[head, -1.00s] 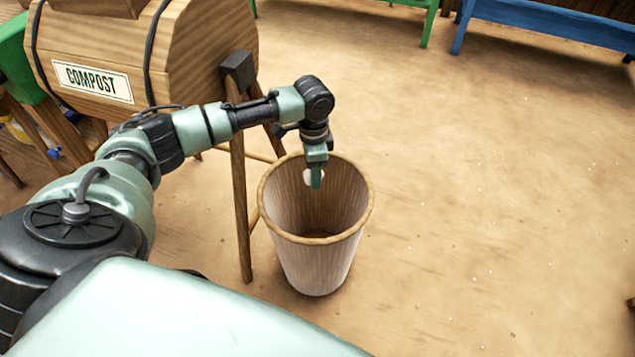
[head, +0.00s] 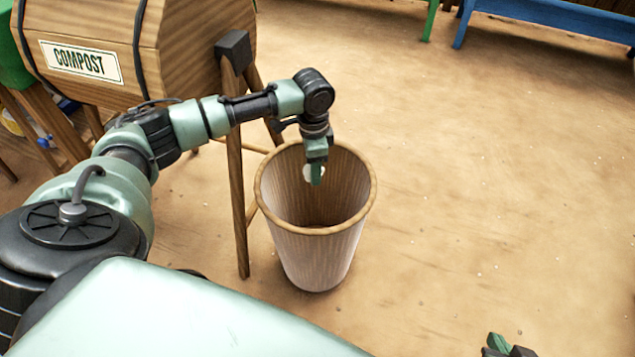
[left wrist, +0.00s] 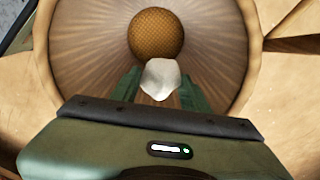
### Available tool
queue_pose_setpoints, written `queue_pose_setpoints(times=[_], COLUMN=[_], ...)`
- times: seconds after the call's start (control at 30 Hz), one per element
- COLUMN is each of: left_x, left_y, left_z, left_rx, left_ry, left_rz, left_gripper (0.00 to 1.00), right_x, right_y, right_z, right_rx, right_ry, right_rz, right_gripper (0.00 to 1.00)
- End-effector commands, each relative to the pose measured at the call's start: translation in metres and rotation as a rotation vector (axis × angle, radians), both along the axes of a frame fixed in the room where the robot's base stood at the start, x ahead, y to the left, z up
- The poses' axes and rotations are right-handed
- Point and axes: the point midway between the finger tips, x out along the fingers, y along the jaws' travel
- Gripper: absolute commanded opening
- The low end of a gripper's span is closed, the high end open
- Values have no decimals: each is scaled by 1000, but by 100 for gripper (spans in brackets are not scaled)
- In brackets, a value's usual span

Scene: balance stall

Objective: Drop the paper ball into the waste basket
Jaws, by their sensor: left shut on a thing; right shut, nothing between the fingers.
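The paper ball (head: 308,173) is small and white. My left gripper (head: 315,178) is shut on it and points down inside the rim of the waste basket. In the left wrist view the paper ball (left wrist: 160,79) sits between the green fingers, with the basket's round floor behind it. The waste basket (head: 318,262) is a tall, ribbed, wood-coloured bin standing upright on the ground, its mouth open. Its rim (left wrist: 245,60) rings the ball in the left wrist view. Part of my right gripper (head: 502,349) shows at the bottom edge of the head view, shut and mostly cut off.
A wooden compost drum (head: 185,45) on legs stands just left of and behind the basket; one leg (head: 236,170) is close to the basket. A blue bench (head: 555,15) is at the back right. The sandy floor right of the basket is clear.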

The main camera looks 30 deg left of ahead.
Motion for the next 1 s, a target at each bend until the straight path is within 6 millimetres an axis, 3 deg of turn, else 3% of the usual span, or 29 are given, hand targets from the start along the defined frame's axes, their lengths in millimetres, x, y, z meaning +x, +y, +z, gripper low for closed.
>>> queue_pose_setpoints(times=[0.43, 0.47, 0.53, 1.0], left_x=[0, 0, 0, 0], left_y=[0, 0, 0, 0], left_z=[-1, -1, -1, 5], left_rx=[0, 0, 0, 0], left_ry=[0, 0, 0, -1], left_rz=[0, 0, 0, 1], left_gripper=[8, 48, 68, 71], right_x=[8, 8, 8, 1], right_y=[3, 3, 3, 0], right_z=[4, 4, 4, 0], right_rx=[9, 9, 9, 0], right_ry=[-42, -42, -42, -2], right_rz=[3, 3, 3, 0], right_gripper=[0, 0, 0, 0])
